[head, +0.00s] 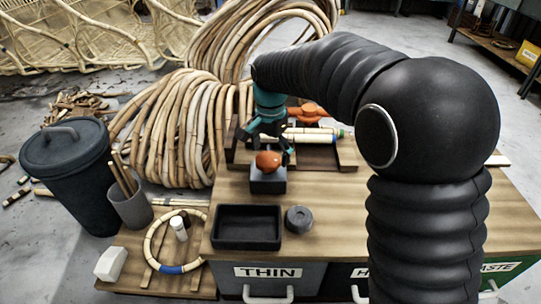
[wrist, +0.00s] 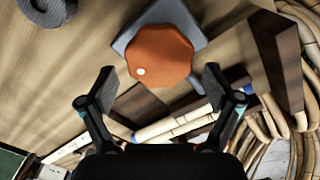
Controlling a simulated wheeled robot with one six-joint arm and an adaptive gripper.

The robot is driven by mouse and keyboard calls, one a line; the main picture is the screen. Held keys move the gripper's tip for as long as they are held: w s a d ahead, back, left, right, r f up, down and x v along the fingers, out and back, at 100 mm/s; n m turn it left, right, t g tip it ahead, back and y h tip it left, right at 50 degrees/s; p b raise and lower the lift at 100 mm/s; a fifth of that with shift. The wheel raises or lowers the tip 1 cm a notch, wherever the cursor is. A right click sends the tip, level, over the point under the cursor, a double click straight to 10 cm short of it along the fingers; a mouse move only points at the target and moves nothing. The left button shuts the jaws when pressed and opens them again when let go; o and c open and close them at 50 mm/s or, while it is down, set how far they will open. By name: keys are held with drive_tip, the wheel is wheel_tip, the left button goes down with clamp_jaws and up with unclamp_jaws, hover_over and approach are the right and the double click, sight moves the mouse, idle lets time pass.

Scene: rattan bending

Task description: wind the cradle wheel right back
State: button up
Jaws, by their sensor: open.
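The orange wheel (head: 268,161) is an eight-sided knob on a small dark block (head: 268,184) in front of the dark wooden cradle (head: 322,156). In the wrist view the wheel (wrist: 158,56) has a white dot at its lower left edge. Pale rattan lengths (wrist: 172,128) lie in the cradle.
An empty black tray (head: 247,243) and a grey cylinder (head: 299,219) stand in front of the block. A second orange part (head: 308,113) is behind the cradle. Big rattan coils (head: 175,130) stand at the left back. A lidded bin (head: 68,165) stands left.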

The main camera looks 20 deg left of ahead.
drive_tip(key=shift+f, duration=0.3)
drive_tip(key=c, duration=1.1)
drive_tip(key=shift+c, duration=0.2)
